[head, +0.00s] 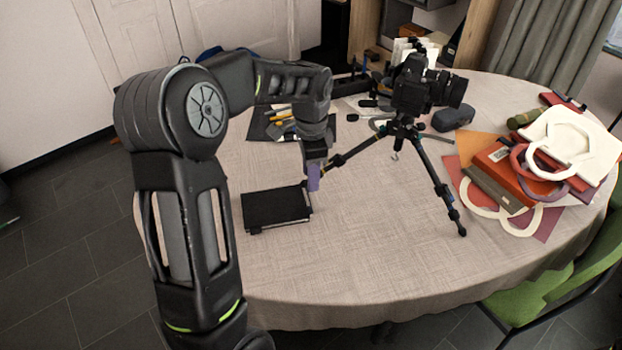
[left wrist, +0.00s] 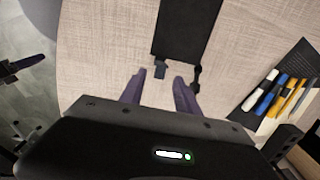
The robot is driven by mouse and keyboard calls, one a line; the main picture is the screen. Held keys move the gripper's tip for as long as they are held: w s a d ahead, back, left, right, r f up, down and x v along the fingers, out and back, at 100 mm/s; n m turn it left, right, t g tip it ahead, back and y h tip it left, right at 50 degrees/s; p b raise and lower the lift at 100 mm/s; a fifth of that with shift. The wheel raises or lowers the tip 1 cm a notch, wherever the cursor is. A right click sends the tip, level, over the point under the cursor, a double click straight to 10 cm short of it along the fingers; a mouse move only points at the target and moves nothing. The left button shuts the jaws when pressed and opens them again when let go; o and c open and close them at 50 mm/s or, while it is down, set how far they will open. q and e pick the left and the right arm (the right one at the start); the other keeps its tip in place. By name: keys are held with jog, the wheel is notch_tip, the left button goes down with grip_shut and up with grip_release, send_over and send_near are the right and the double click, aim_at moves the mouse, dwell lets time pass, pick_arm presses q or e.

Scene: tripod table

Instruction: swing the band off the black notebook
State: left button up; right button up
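The black notebook (head: 275,208) lies flat and closed on the round table, left of the tripod. In the left wrist view its dark cover (left wrist: 187,28) runs up past the top edge. Small dark pieces stick out at its near end and near corner; I cannot tell which is the band. My left gripper (head: 314,183) points down at the notebook's right end. Its purple fingers (left wrist: 162,78) are apart with nothing gripped between them, just short of that end. A dark purplish shape at the left of the wrist view may be my right gripper (left wrist: 20,68), too small to read.
A tripod with a camera (head: 412,90) stands right of the gripper, one leg reaching close to it. A dark mat with pens (head: 280,124) lies behind the notebook. Bags and books (head: 535,165) fill the table's right side. The front middle of the tablecloth (head: 360,255) is clear.

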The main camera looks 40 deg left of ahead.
pick_arm(q)
jog(key=shift+f, duration=1.2)
pick_arm(e)
jog(key=shift+r, duration=0.1)
pick_arm(q)
jog(key=c, duration=0.7)
jog(key=shift+w+d, duration=0.1)
jog(key=shift+d, duration=0.05)
pick_arm(e)
jog(key=shift+r, duration=0.15)
